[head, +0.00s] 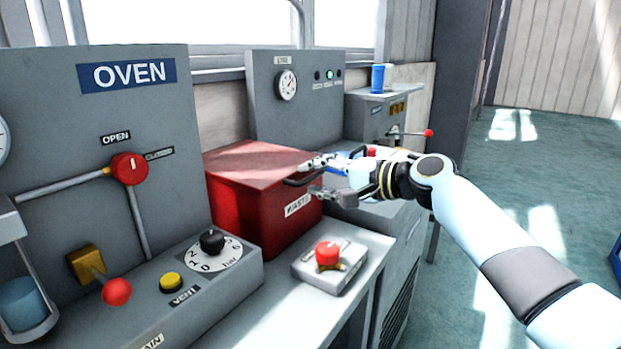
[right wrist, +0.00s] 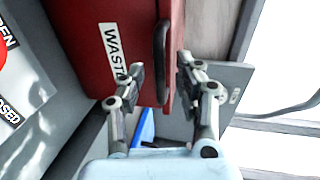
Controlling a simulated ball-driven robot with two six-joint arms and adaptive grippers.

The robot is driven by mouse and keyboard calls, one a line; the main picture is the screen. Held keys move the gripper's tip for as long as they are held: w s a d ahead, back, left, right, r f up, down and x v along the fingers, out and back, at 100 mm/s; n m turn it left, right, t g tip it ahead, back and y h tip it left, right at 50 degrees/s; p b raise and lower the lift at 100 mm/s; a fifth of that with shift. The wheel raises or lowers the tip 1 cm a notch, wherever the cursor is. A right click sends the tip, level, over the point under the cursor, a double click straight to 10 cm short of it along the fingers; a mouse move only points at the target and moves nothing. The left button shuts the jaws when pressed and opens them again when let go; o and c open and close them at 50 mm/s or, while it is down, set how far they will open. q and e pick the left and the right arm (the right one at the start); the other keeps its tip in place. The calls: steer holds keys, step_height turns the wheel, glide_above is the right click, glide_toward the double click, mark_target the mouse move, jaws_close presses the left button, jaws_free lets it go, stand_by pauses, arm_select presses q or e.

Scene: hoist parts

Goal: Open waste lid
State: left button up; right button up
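The red waste box (head: 250,210) stands on the counter, with a white WASTE label on its front. Its red lid (head: 255,160) lies shut on top. A dark handle (head: 297,182) sticks out from the lid's edge and also shows in the right wrist view (right wrist: 160,50). My right gripper (head: 312,178) is at the handle, with its fingers apart. In the right wrist view my right gripper (right wrist: 161,68) has one finger on each side of the handle, with gaps visible. The inside of the box is hidden. My left gripper is in neither view.
A small box with a red knob (head: 328,255) sits on the counter in front of the waste box. The oven panel (head: 90,150) with levers and a dial stands to the left. A gauge panel (head: 300,100) stands behind. Open floor (head: 540,170) lies to the right.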

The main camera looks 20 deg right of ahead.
steer(key=shift+x, duration=0.85)
jaws_close()
